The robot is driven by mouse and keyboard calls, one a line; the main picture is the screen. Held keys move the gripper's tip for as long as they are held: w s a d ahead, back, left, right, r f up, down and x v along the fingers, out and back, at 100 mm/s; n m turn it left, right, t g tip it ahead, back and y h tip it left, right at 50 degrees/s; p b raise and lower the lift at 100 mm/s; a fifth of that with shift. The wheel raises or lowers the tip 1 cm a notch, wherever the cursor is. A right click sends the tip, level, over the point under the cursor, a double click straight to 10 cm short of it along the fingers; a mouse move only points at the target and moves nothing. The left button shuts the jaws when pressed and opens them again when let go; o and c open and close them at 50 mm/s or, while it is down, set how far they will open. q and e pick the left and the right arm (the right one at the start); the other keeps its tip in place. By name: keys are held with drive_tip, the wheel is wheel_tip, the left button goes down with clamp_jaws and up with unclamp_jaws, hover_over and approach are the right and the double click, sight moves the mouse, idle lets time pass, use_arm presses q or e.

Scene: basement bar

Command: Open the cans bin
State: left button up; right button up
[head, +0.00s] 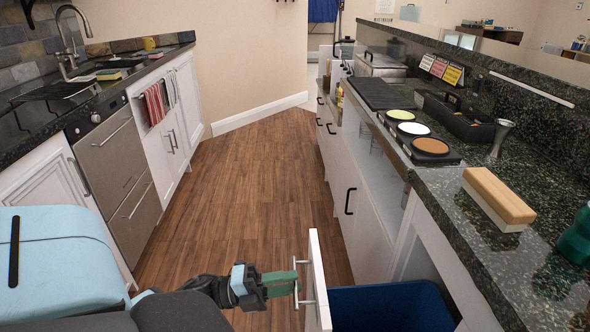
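The cans bin is a pull-out under the right counter, with a white front panel (319,285) standing well out from the cabinet. A blue bin (390,308) sits behind the panel and is cut off by the bottom edge. A metal bar handle (297,298) is on the panel's left face. My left gripper (289,281) reaches in from the lower left, and its green fingers meet around the middle of the handle, with no gap showing between them. The label, if any, and the bin's contents do not show. My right gripper is not in view.
Wood floor (250,180) is clear between the two counters. The right counter holds a wooden-topped block (497,195), a jigger (499,138) and several coloured discs. On the left are a dishwasher (116,160) and a sink with a faucet (70,45).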

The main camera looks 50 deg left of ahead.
use_arm(q)
drive_tip(key=v, duration=0.5)
drive_tip(key=shift+s+a, duration=0.25)
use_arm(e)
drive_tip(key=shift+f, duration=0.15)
use_arm(q)
drive_tip(key=shift+f, duration=0.1)
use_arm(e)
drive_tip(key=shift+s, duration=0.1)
